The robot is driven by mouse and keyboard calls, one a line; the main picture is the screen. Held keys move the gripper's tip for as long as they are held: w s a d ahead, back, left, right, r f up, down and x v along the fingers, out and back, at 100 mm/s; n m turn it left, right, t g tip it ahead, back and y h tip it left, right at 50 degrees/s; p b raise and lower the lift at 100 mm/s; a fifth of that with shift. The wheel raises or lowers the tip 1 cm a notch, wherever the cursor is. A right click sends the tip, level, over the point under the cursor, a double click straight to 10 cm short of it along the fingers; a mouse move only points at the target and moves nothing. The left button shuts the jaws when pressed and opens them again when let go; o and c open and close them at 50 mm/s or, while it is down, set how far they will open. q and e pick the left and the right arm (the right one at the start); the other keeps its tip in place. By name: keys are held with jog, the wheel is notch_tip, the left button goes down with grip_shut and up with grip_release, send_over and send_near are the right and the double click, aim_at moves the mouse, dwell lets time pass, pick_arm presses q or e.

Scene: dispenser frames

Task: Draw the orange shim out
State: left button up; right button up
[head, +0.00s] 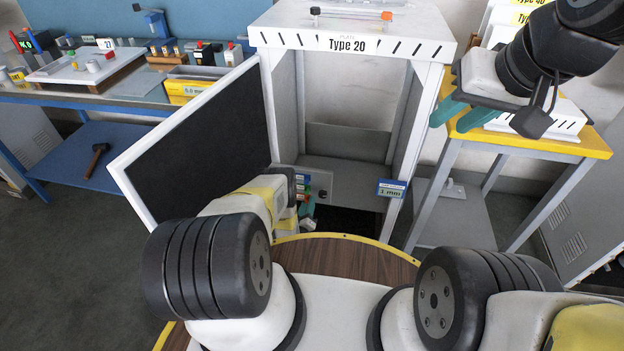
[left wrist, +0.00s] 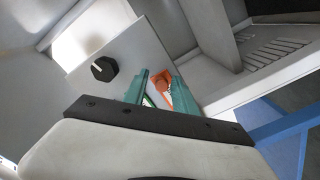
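The orange shim (left wrist: 162,84) shows in the left wrist view as a small orange end at a pale panel (left wrist: 120,50) inside the cabinet. In the head view I cannot pick it out beside the small coloured tags (head: 300,186). My left gripper (head: 305,211) reaches into the cabinet. In the left wrist view its teal fingers (left wrist: 160,92) are apart, with the orange end between or just behind them, closer to the right finger. I cannot tell if they touch it. My right gripper (head: 463,114) is open and empty, outside the cabinet at the right.
The white Type 20 cabinet (head: 347,44) has its dark door (head: 205,140) swung open to the left. A black knob (left wrist: 104,68) sits on the panel. A blue display (head: 391,188) is on the right post. A yellow-topped stand (head: 555,146) is at right.

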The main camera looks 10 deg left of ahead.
pick_arm(q)
jog(key=shift+a, duration=0.1)
jog(key=s, duration=0.7)
jog(key=shift+s+a, duration=0.1)
jog(key=shift+s, duration=0.3)
dwell(0.3)
